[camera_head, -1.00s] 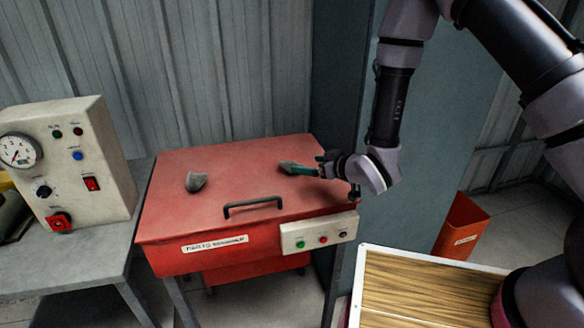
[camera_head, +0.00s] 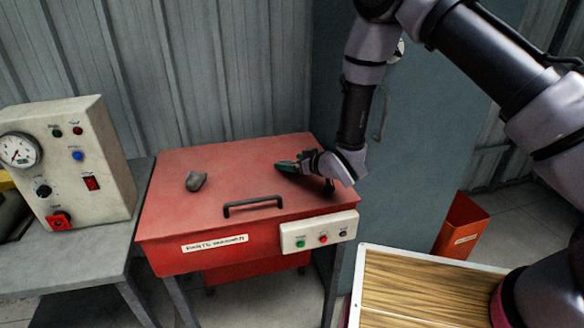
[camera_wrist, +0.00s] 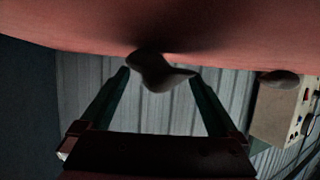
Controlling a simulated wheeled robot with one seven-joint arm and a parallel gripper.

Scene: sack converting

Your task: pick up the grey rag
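Two grey lumps lie on the red lid of the cabinet. One grey, cloth-like lump (camera_wrist: 160,74) lies between and just beyond my fingertips in the wrist view; in the head view it is mostly hidden by my fingers. The other grey lump (camera_head: 196,181) lies on the left part of the lid, and also shows at the right in the wrist view (camera_wrist: 279,77). I cannot tell for sure which one is the rag. My gripper (camera_head: 285,166) is low over the lid's right side. Its fingers are apart, one on each side of the nearer lump (camera_wrist: 160,84).
The red cabinet (camera_head: 165,222) has a dark handle (camera_head: 253,206) at the front of its lid and a button box (camera_head: 318,231). A control panel (camera_head: 85,165) stands on a grey table at left. A grey-blue locker stands close behind my arm.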

